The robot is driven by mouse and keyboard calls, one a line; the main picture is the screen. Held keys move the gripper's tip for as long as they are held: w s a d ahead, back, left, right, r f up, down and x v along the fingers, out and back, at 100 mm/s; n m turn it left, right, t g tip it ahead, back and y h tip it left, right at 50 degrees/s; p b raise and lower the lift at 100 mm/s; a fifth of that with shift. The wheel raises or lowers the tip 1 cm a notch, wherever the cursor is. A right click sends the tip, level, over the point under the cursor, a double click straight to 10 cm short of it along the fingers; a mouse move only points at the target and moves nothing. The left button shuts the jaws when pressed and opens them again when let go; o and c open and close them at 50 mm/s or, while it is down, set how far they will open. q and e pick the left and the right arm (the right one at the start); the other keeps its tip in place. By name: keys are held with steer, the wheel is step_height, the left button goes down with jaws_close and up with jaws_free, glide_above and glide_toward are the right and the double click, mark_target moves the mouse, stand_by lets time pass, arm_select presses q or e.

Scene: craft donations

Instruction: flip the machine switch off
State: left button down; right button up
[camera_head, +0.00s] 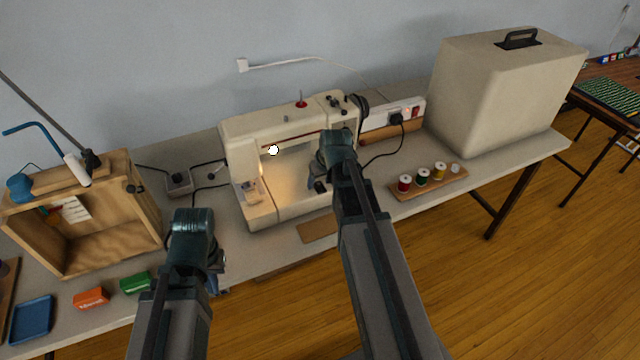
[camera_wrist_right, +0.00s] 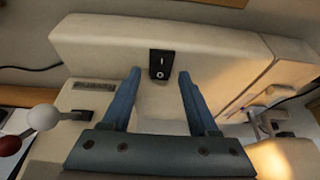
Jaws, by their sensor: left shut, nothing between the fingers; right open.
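The cream sewing machine (camera_head: 285,125) stands upright on the table, with a warm glow over its bed. In the right wrist view its pale body (camera_wrist_right: 225,50) carries a small black switch (camera_wrist_right: 162,64) with a white line and circle. My right gripper (camera_wrist_right: 160,75) is open, its blue fingers either side of the switch with nothing between them; contact cannot be told. In the head view the right gripper (camera_head: 320,185) is in front of the machine and its arm hides the switch. My left gripper (camera_head: 213,284) is shut and empty at the table's front edge, left of the machine.
A wooden box (camera_head: 85,215) stands at the left, near green (camera_head: 135,283) and orange (camera_head: 91,298) packets. A spool rack (camera_head: 428,182) and a big cream case (camera_head: 505,90) are at the right.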

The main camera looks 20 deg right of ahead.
jaws_close()
steer(key=shift+w+r+g+p, duration=0.2)
steer(key=shift+w+g+p, duration=0.25)
steer(key=shift+g+p, duration=0.2)
steer(key=shift+f+g, duration=0.15)
steer(key=shift+g, duration=0.6)
steer(key=shift+s, duration=0.1)
jaws_free()
